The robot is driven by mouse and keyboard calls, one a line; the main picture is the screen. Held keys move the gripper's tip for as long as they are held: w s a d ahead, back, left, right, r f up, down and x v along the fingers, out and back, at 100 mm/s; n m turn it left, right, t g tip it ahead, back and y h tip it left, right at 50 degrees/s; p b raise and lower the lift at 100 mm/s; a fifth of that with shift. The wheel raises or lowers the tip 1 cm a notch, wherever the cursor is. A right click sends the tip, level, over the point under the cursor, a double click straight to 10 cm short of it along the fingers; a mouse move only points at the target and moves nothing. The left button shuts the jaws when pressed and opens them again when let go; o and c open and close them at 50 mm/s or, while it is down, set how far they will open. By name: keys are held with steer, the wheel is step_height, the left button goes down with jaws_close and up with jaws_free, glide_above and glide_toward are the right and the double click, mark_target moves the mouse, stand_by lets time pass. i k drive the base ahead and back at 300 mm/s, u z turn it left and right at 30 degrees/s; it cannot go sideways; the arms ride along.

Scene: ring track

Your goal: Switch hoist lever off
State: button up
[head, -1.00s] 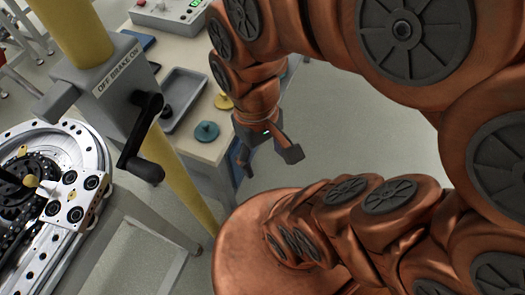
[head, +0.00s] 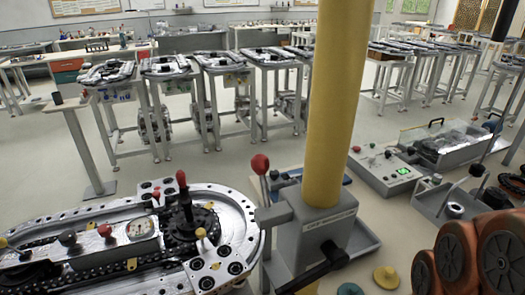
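A yellow post (head: 333,100) carries a grey housing (head: 318,228) with a pale label strip too small to read now. A black handle (head: 318,268) sticks out low on the housing's front. A thin lever with a red ball knob (head: 260,164) stands up just left of the housing. I cannot tell which of these is the hoist lever, or its setting.
An oval metal track machine (head: 238,222) with knobs and a gauge fills the lower left. A grey control box (head: 384,165) with a green display stands right of the post. Yellow (head: 386,277) and teal (head: 350,289) knobbed discs lie below. Several machine tables stand behind, with open floor between.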

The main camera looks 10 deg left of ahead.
mark_target(260, 162)
steer(key=u, duration=0.6)
steer(key=k, duration=1.35)
steer(key=u, duration=0.7)
steer(key=i, duration=0.45)
steer(key=u, duration=0.7)
steer(key=i, duration=0.7)
steer(key=u, duration=0.65)
